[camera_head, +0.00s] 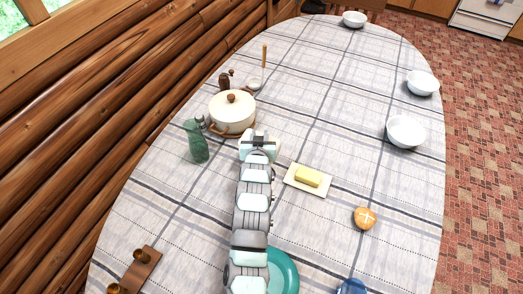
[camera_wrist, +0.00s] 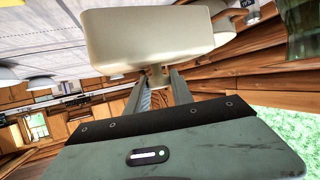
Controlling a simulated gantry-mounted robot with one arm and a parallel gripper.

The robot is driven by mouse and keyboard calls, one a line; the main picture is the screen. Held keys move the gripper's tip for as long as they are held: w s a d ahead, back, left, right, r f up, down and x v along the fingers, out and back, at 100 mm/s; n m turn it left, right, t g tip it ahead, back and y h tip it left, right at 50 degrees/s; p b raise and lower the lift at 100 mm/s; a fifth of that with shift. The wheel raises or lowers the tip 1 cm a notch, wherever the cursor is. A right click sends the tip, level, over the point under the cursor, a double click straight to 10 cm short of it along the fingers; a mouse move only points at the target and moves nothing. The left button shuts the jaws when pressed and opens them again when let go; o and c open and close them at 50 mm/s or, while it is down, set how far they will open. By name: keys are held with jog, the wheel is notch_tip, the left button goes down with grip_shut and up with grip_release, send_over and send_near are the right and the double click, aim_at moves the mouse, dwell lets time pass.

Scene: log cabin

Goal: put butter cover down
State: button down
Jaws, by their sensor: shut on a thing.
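The butter cover (camera_wrist: 150,38) is a cream, box-shaped lid that fills the top of the wrist view. My gripper (camera_wrist: 158,76) is shut on it, with both fingers at the small knob on the cover. In the head view, my gripper end lies near the middle of the table, just right of and below the pot; the fingers and the cover cannot be made out clearly there. The yellow butter (camera_head: 308,176) sits uncovered on its cream dish (camera_head: 291,180), to the right of my arm and apart from it.
A lidded cream pot (camera_head: 232,116) and a green bottle (camera_head: 196,142) stand left of my arm. A bread roll (camera_head: 365,218) lies on the right, with white bowls (camera_head: 405,131) beyond. A teal plate (camera_head: 287,272) is near the front. Cloth between dish and bowls is clear.

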jog(key=shift+a+f+b, duration=0.1)
jog(key=shift+f+b, duration=0.5)
jog(key=shift+f, duration=5)
jog(key=shift+f, duration=0.15)
jog(key=c, duration=1.1)
grip_release()
